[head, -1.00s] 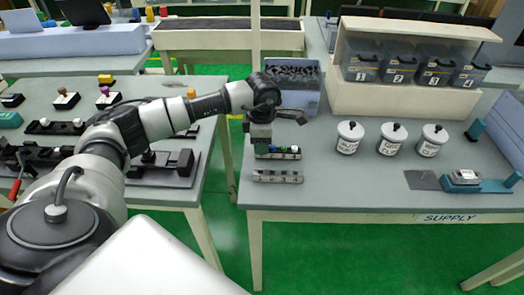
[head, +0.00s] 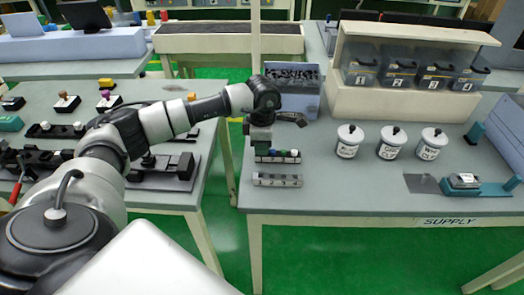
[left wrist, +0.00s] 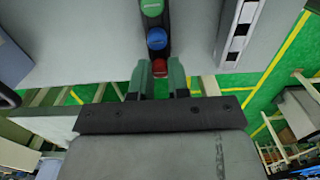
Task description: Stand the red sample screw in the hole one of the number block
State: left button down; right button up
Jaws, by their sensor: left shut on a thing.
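The red sample screw (left wrist: 159,67) shows in the left wrist view between the green fingers of my left gripper (left wrist: 160,75), which is shut on it. In the head view my left gripper (head: 262,148) points down at the left end of a dark sample rack (head: 283,160) and hides the red screw there. I cannot tell whether the screw is clear of the rack. The grey number block (head: 278,180) lies just in front of the rack, with numbers on its face. It also shows in the left wrist view (left wrist: 240,30), at upper right. My right gripper is not in view.
A blue screw (left wrist: 157,38) and a green screw (left wrist: 151,8) stand in line beside the red one. A grey-blue bin (head: 300,103) of dark parts stands behind the rack. White lidded jars (head: 349,142) stand to the right. The table front is clear.

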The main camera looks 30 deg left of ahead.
pick_arm(q)
jog(key=shift+r+p, duration=1.25)
jog(key=shift+r, duration=0.95)
